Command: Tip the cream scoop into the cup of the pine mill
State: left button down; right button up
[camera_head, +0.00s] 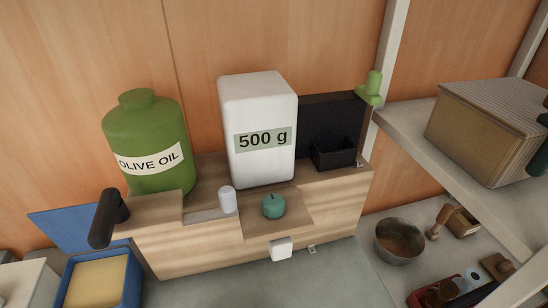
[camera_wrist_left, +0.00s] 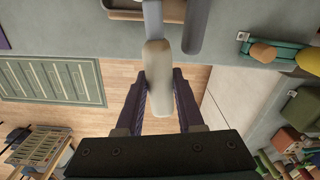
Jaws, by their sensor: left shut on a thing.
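In the left wrist view my left gripper (camera_wrist_left: 164,80) is shut on a long, rounded cream handle, which I take to be the cream scoop (camera_wrist_left: 158,62). A narrow grey stem runs from it toward the top edge, and its far end is cut off or unclear. In the head view neither gripper shows. A light wooden unit (camera_head: 190,252) stands against the wall there, with a black cylindrical handle at its left end and a small black box (camera_head: 333,153) at its right. I cannot tell whether it is the pine mill, and no cup is clearly identified.
A blue bin (camera_head: 132,285) is at lower left. A metal bowl (camera_head: 400,242) and a shelf with a ribbed box (camera_head: 480,135) are right.

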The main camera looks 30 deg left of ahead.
pick_arm(q)
jog(key=shift+r, duration=0.1)
notch_tip(320, 180, down, 3)
jog(key=shift+r+b, duration=0.1)
jog(key=shift+b, duration=0.95)
jog(key=shift+f+b, duration=0.35)
jog(key=shift+f, duration=0.05)
jog(key=shift+s+a+r+t+h+p, duration=0.15)
jog(key=shift+r+t+h+p, duration=0.2)
jog(key=shift+r+p, duration=0.35)
jog(key=shift+s+a+f+t+h, duration=0.15)
jog(key=shift+t+h, duration=0.2)
jog(key=shift+t, duration=0.3)
jog(key=shift+s+f+t+h+b, duration=0.1)
jog(key=shift+t+h+b, duration=0.1)
jog(key=shift+t+h, duration=0.25)
jog(key=shift+f+t+h+b, duration=0.1)
jog(key=shift+t+h+b, duration=0.05)
jog(key=shift+t+h, duration=0.25)
jog(key=shift+t+h+b, duration=0.35)
jog(key=shift+t+b, duration=0.2)
jog(key=shift+b, duration=0.35)
jog(key=t+h+b, duration=0.1)
jog(key=t+b, duration=0.1)
jog(key=b, duration=0.3)
jog(key=shift+s+h, duration=0.1)
jog(key=shift+h, duration=0.2)
jog(key=shift+r, duration=0.3)
